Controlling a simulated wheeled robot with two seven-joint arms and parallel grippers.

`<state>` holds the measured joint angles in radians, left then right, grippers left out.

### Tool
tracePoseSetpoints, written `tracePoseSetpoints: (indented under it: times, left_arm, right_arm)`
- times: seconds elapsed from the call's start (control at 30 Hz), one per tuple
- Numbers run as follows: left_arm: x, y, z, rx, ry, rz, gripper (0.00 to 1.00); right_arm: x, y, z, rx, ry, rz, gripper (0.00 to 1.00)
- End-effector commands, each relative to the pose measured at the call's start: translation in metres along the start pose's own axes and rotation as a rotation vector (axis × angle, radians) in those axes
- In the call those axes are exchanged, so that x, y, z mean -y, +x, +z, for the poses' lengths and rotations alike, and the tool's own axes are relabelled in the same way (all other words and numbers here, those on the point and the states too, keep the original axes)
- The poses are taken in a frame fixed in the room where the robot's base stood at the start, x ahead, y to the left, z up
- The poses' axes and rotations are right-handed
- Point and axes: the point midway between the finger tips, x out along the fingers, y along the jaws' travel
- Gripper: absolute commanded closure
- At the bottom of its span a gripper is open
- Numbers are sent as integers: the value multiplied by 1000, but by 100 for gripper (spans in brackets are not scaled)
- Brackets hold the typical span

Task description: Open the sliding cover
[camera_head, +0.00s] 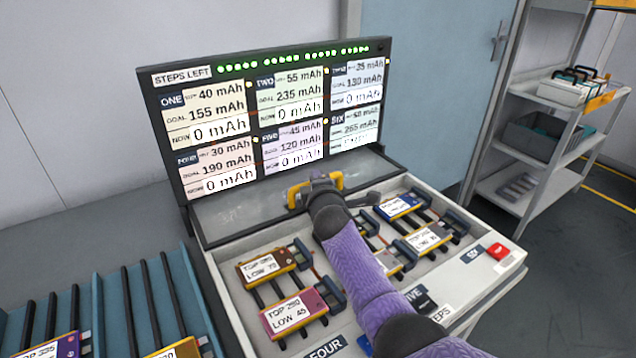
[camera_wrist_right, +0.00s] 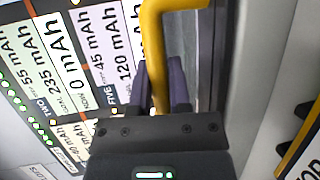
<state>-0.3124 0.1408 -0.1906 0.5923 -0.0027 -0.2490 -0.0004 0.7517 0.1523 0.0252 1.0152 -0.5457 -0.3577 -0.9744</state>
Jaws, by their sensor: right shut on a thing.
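The sliding cover (camera_head: 244,207) shows in the head view as a greyish, glassy panel at the back of the grey case, below the display board. Its yellow handle (camera_head: 335,180) stands near the panel's front edge. My right gripper (camera_head: 317,186) is shut on the handle, with its arm reaching over the case from the lower right. In the right wrist view the yellow handle (camera_wrist_right: 153,45) runs between the two dark fingers of the gripper (camera_wrist_right: 164,88). My left gripper is not in view.
The case's front part lies open, with several labelled cells (camera_head: 293,311) in its bays. The display board (camera_head: 270,110) stands upright behind. A blue rack (camera_head: 120,300) with more cells is at left. A red button (camera_head: 499,251) sits at the case's right corner. A shelf cart (camera_head: 545,150) stands at right.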

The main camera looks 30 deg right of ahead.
Motion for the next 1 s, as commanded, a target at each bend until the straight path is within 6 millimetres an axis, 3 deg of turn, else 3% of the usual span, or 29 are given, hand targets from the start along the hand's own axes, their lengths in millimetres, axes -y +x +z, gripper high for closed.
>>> tracePoseSetpoints:
  times: [0.03,0.2,0.57,0.8,1.0]
  left_arm:
    - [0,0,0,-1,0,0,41]
    - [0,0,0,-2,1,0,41]
    - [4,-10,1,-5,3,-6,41]
    - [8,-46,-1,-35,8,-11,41]
    - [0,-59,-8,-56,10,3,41]
  right_arm:
    - [1,0,0,-1,0,-2,73]
    - [1,0,0,-1,0,-1,42]
    - [-3,-9,0,-1,0,1,42]
    - [-6,-60,0,-2,0,0,42]
    - [-2,-93,0,-2,0,-1,42]
